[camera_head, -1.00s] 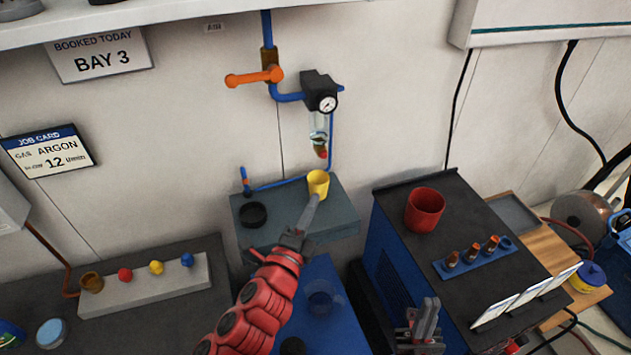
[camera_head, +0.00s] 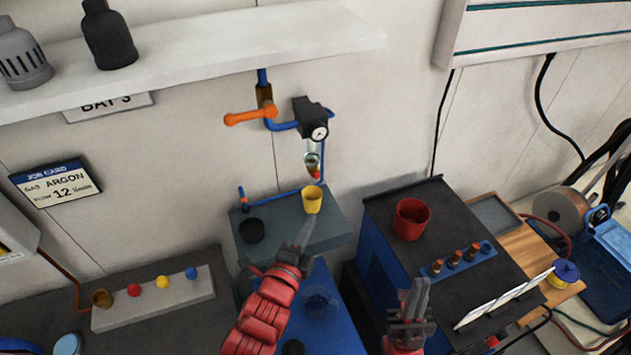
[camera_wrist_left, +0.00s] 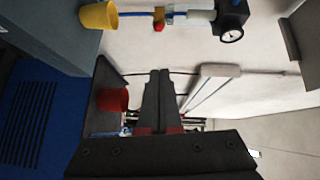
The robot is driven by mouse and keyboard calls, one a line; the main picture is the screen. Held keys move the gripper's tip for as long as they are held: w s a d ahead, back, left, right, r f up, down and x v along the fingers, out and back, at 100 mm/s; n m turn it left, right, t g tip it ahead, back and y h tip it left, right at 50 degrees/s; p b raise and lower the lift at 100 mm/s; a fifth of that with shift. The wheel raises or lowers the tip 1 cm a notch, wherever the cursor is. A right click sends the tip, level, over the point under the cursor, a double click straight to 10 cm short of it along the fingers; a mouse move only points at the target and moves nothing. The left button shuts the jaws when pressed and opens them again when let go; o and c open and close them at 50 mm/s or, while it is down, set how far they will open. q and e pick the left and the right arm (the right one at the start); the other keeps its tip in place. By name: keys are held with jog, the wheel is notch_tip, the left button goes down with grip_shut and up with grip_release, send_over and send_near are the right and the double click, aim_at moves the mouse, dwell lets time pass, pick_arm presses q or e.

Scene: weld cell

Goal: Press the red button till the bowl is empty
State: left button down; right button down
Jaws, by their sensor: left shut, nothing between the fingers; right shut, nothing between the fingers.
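A clear bowl (camera_head: 312,160) hangs under the black regulator (camera_head: 310,117) on the wall; greenish content shows in it, but its level is unclear. A red button (camera_head: 315,174) sits at its lower end. The red button (camera_wrist_left: 159,28) and bowl (camera_wrist_left: 201,15) show at the top of the left wrist view. A yellow cup (camera_head: 312,201) stands on the grey bench below. My left gripper (camera_head: 308,223) is shut and empty, its tip just in front of and below the cup, apart from the button. My right gripper (camera_head: 421,286) is shut and empty beside the dark cabinet.
A black round dish (camera_head: 252,230) stands left of the yellow cup. A red cup (camera_head: 411,219) stands on the cabinet (camera_head: 462,217) at right. A light block (camera_head: 155,302) at left carries red, yellow and blue knobs. An orange-handled valve (camera_head: 250,117) is left of the regulator.

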pick_arm(q)
jog(key=b, duration=1.2)
send_near(316, 175)
jog(key=d+f, duration=0.1)
jog(key=d, duration=0.3)
jog(key=w+p, duration=0.2)
jog(key=w, duration=0.4)
jog(key=shift+a, duration=0.5)
jog(key=shift+f, duration=0.1)
